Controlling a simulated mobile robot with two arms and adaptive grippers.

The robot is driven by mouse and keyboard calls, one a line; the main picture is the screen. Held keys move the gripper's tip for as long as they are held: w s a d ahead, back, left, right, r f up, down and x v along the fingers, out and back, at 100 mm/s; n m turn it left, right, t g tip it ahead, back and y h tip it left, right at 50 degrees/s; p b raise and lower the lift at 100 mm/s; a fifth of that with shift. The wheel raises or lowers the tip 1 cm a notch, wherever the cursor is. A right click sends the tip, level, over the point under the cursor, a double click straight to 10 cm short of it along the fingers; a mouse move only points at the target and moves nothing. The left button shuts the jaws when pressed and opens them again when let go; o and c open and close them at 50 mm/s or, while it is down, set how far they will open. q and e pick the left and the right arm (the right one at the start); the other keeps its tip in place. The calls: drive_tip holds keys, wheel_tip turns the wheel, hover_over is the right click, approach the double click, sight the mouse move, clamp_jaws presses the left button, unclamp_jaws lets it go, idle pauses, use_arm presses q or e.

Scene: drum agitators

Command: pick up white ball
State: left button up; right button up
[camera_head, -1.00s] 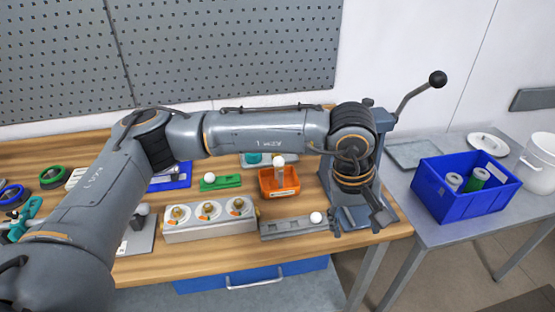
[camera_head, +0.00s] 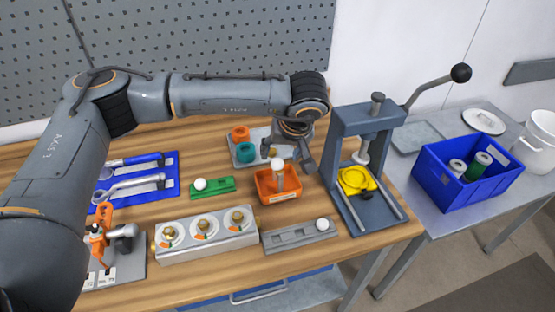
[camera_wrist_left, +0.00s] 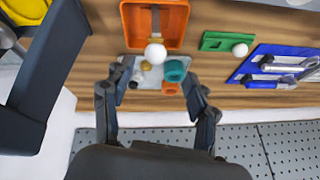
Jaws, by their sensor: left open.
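A white ball (camera_head: 277,164) tops an upright brownish piece in the orange bin (camera_head: 290,194); in the wrist view this ball (camera_wrist_left: 155,54) shows at the bin's edge. A second white ball (camera_head: 200,184) sits on a green block (camera_head: 222,187), and a third (camera_head: 322,224) sits at the right end of a grey slotted block (camera_head: 290,236). My left gripper (camera_head: 287,155) is open above the back of the orange bin. Its fingers (camera_wrist_left: 153,85) are spread in the wrist view, with the bin's ball just beyond the tips, between their lines. My right gripper is not in view.
A grey tray (camera_head: 248,161) with teal and orange rings lies behind the bin. A grey press (camera_head: 370,120) with a yellow part stands close on the right. A block with several gauges (camera_head: 205,245) is in front, and a blue tool tray (camera_head: 150,192) is left.

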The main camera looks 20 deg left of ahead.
sight(279, 162)
use_arm(q)
drive_tip(key=shift+w+a+f, duration=0.3)
drive_tip(key=shift+f, duration=0.3)
drive_tip(key=shift+w+a+f, duration=0.15)
drive_tip(key=shift+f, duration=0.1)
drive_tip(key=shift+w+f+p, duration=0.25)
drive_tip(key=shift+f+p, duration=0.25)
drive_tip(key=shift+p, duration=0.25)
drive_tip(key=p+x, duration=0.1)
drive_tip(key=x, duration=0.2)
drive_tip(key=shift+w+f+p, duration=0.25)
drive_tip(key=shift+f+p, duration=0.05)
drive_tip(key=shift+w+f, duration=0.1)
drive_tip(key=shift+f, duration=0.15)
drive_tip(key=c, duration=0.5)
clamp_jaws()
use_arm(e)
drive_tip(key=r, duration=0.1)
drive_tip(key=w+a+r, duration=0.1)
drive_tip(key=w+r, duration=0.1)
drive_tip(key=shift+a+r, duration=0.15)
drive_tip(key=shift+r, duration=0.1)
